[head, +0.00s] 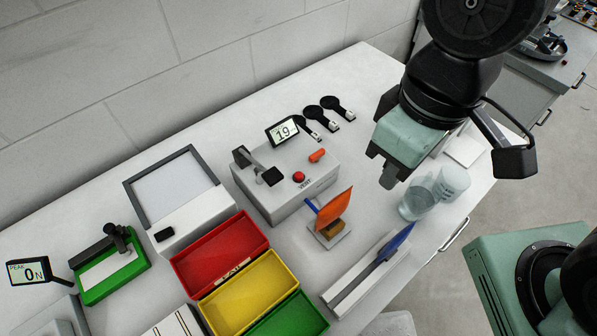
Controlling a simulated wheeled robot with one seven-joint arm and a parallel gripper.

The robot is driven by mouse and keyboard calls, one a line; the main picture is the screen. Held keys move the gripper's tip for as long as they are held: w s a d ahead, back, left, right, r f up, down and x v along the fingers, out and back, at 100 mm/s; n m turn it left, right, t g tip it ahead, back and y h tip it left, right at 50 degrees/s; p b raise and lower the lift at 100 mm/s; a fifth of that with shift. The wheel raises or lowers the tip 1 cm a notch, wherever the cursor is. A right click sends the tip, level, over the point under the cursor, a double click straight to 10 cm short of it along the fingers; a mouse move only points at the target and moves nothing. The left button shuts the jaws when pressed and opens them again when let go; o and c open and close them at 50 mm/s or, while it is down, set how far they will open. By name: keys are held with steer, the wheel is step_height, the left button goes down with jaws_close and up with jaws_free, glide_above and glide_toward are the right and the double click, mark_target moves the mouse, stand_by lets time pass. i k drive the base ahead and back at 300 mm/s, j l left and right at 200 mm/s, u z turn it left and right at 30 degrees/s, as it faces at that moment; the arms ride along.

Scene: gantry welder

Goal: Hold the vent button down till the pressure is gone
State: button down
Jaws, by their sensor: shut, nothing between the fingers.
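The grey vent box (290,187) stands on the white table, near its middle. The red vent button (298,177) sits on its top, above a small label that appears to read VENT. An orange lever or knob (317,155) is on the top to the right of the button. A display (283,131) at the back of the box reads 19. A black clamp-like handle (262,170) is on the box's left part. My gripper (388,181) is shut and empty, in the air to the right of the box, apart from the button.
Clear cups (418,199) stand right of the box, close under my gripper. An orange flag-like piece on a small stand (330,213) and a blue-handled tool (394,243) are in front. Red (232,245), yellow and green bins lie front left. Black round-headed items lie behind.

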mark_target(298, 177)
steer(key=k+j, duration=0.3)
steer(key=j, duration=0.2)
steer(key=k+j, duration=0.35)
steer(key=j+z, duration=0.05)
steer(key=j, duration=0.05)
